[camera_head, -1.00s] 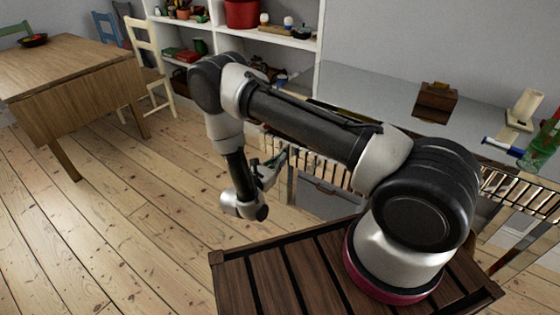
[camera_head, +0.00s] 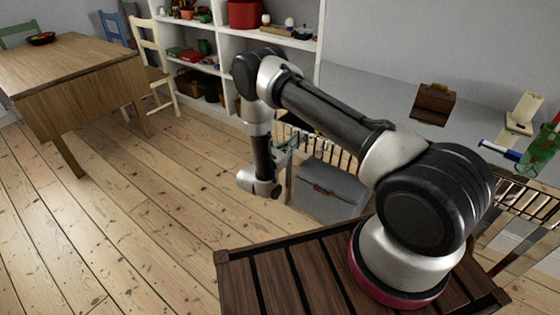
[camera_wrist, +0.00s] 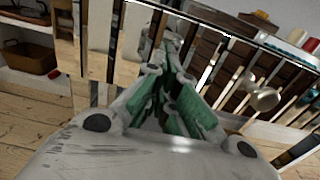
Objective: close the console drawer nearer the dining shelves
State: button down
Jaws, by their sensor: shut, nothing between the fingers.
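The grey-topped console (camera_head: 385,88) runs along the wall, with slatted fronts below its top. The slatted drawer front nearer the white shelves (camera_head: 335,155) is partly hidden behind my arm. It also fills much of the upper wrist view (camera_wrist: 205,72), with objects showing through its gaps. How far the drawer stands out is hard to tell. My gripper (camera_head: 287,150) is at the left end of this front. In the wrist view its green-padded fingers (camera_wrist: 168,50) are shut and empty, pointing at the slats. Contact cannot be told.
White shelves (camera_head: 222,45) with pots and boxes stand left of the console. A grey case (camera_head: 330,182) is below the slatted front. A brown box (camera_head: 434,100) and a green bottle (camera_head: 542,150) are on the console. A wooden table (camera_head: 70,75) is at left; floor between is clear.

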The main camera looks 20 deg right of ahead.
jog(key=x, duration=1.7)
jog(key=shift+w+d, duration=0.15)
jog(key=shift+d, duration=0.05)
jog(key=shift+w+d+r, duration=0.15)
jog(key=shift+w+d, duration=0.05)
jog(key=shift+d, duration=0.05)
